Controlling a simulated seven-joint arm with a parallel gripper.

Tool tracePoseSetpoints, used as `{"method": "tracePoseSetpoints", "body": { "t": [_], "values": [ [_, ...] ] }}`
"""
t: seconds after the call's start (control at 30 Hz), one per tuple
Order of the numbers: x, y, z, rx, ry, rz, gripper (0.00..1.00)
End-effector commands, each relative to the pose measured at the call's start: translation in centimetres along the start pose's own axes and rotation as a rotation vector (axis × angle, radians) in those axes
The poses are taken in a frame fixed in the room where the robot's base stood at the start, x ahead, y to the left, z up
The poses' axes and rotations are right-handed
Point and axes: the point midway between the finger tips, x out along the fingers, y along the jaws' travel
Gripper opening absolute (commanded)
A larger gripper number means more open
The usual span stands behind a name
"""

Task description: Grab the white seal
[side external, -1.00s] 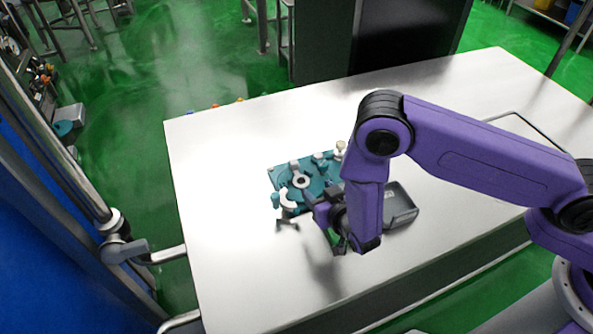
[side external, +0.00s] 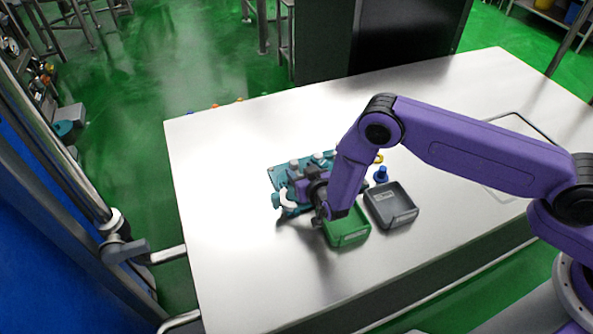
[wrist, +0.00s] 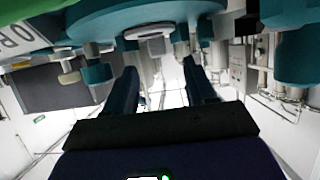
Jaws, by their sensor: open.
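A teal fixture (side external: 280,173) stands on the table, partly covered by my arm in the side view. In the wrist view it fills the top, with a pale round part (wrist: 148,31) at the middle of its disc, which looks like the white seal. In the side view my gripper hides the fixture's centre. A white curved piece (side external: 288,206) shows at the fixture's near edge. My gripper (wrist: 158,66) is open and empty, its two dark fingers pointing toward the fixture, spread to either side of the pale part's line. Contact cannot be told.
A green tray (side external: 347,239) sits just right of my gripper, with a grey tray (side external: 392,212) beside it. The table's left and front areas (side external: 235,260) are clear.

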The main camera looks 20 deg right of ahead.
Motion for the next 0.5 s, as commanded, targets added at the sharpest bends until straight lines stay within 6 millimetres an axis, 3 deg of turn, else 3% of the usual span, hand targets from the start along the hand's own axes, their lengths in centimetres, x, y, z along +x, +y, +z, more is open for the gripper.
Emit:
{"method": "tracePoseSetpoints", "body": {
  "t": [0.5],
  "values": [
    [4.7,0.3,0.0,0.001,0.000,0.000,0.55]
  ]
}}
